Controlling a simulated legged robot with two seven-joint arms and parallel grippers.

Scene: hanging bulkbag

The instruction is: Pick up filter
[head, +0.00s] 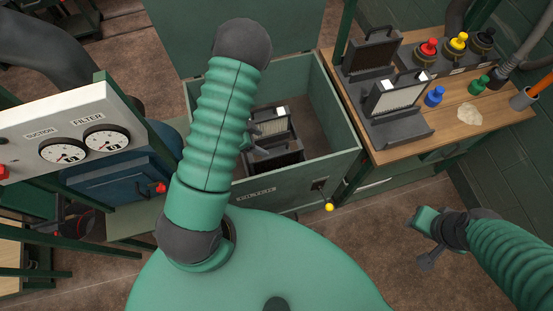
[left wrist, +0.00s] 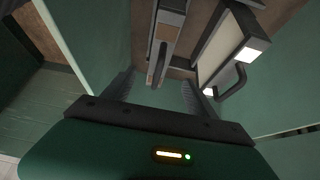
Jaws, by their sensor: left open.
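An open green bin (head: 335,120) labelled FILTER stands ahead. Inside it are a pale-faced filter (head: 282,113) and a dark-framed filter (head: 278,160). My left gripper (left wrist: 158,95) is open and points down into the bin; in the head view my own arm hides most of it. In the left wrist view, a filter with a white face and a dark handle (left wrist: 220,50) lies beyond the right finger. Another filter, seen edge-on (left wrist: 165,38), lies ahead between the fingers. Nothing is between the fingertips. My right gripper (head: 430,245) hangs over the floor, away from the bin.
A wooden bench (head: 455,118) at right bears a dark stand with a filter (head: 402,95), another dark panel (head: 370,52), and red, yellow, blue and green knobs. A gauge panel (head: 75,135) stands at left. The bin walls are close around my left gripper.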

